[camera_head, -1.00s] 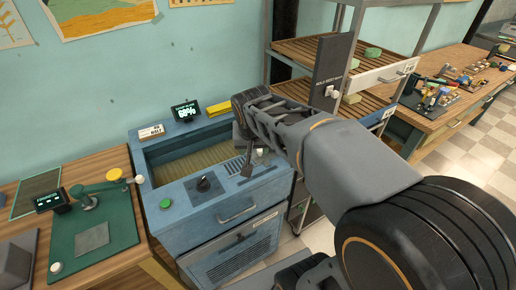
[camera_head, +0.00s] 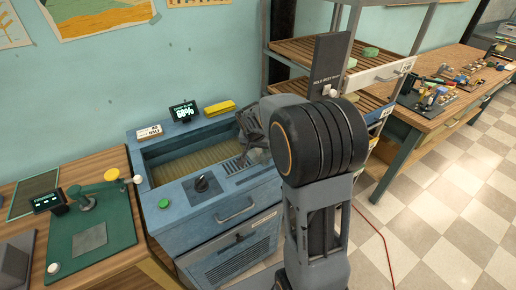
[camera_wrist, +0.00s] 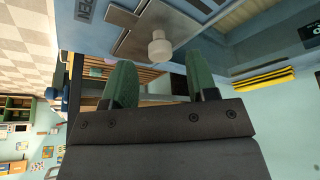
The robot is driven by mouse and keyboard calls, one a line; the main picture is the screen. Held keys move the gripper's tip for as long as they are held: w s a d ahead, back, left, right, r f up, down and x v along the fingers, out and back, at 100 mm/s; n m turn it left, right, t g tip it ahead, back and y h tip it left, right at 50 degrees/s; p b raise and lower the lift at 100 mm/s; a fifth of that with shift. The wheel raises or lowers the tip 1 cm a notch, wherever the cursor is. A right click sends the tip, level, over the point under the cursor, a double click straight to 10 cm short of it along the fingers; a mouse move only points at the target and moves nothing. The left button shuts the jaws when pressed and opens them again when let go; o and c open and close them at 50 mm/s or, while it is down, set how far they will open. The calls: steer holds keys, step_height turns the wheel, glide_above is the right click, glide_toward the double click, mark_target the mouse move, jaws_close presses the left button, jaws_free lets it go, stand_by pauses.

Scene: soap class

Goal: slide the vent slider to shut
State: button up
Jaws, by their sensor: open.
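The vent slider shows in the wrist view as a pale round knob (camera_wrist: 160,48) on a flat grey plate (camera_wrist: 135,35) set in a blue surface. Part of a printed label, seemingly "OPEN", is beside the plate. My gripper (camera_wrist: 160,62) is open. Its two green fingers point at the knob, which appears between and just beyond the fingertips; I see no contact. In the head view my gripper (camera_head: 254,135) is over the right end of the blue machine, and the arm hides the knob. The vent slots (camera_head: 232,165) show left of the arm.
The blue machine (camera_head: 215,208) has a black dial (camera_head: 201,184), a green button (camera_head: 163,203), a small display (camera_head: 184,111) and a yellow bar (camera_head: 220,107). A shelf rack (camera_head: 300,49) stands close on the right. A wooden table with a green board (camera_head: 95,215) is on the left.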

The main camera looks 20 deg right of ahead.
steer(key=shift+x, duration=1.25)
steer(key=shift+c, duration=0.4)
jaws_close()
